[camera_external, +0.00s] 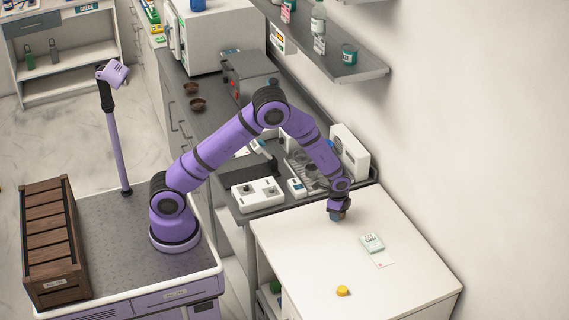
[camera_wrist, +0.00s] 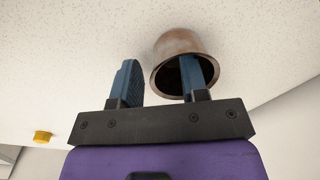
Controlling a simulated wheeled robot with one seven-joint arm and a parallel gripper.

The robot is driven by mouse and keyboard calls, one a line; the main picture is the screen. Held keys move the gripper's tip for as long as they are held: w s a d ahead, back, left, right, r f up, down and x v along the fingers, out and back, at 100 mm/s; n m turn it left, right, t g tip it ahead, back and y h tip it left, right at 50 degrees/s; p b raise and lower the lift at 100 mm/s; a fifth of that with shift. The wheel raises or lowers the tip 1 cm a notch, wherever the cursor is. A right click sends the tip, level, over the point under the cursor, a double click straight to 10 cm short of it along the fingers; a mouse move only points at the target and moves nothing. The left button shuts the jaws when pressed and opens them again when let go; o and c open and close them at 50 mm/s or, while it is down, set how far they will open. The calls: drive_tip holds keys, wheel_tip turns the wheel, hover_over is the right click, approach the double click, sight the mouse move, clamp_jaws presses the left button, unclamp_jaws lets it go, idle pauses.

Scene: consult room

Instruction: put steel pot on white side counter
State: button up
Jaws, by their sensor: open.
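The steel pot (camera_wrist: 172,45) shows in the wrist view as a small brownish metal cup with its open mouth toward the camera. It appears to stand on the white side counter (camera_wrist: 60,60). My gripper (camera_wrist: 158,76) is open. One blue finger reaches into the pot's mouth and the other is outside, left of its wall, with a visible gap. In the external view, my gripper (camera_external: 338,214) points down at the back left part of the white side counter (camera_external: 305,255). The pot is mostly hidden or too small there to make out.
A small device on a paper sheet (camera_external: 373,243) and a yellow object (camera_external: 343,291) lie on the white counter. Much of its surface is bare. A grey counter (camera_external: 228,191) with a white box (camera_external: 258,194) adjoins it. A shelf (camera_external: 350,70) hangs on the wall above.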

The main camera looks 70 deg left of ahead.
drive_tip(key=s+a+r+n+t, duration=0.15)
drive_tip(key=s+r, duration=0.25)
drive_tip(key=r, duration=0.8)
drive_tip(key=s+a+r+n, duration=0.1)
drive_tip(key=s+a+r, duration=0.15)
drive_tip(key=r, duration=0.95)
drive_tip(key=s+a+r+n+t, duration=0.1)
drive_tip(key=s+a+r+n, duration=0.15)
drive_tip(key=s+r, duration=0.6)
drive_tip(key=s+a+r+n+t, duration=0.1)
drive_tip(key=s+a+r+n, duration=0.3)
drive_tip(key=s, duration=0.8)
drive_tip(key=s+r+n+t, duration=0.1)
drive_tip(key=s, duration=1.2)
drive_tip(key=shift+h, duration=0.3)
drive_tip(key=shift+r, duration=0.1)
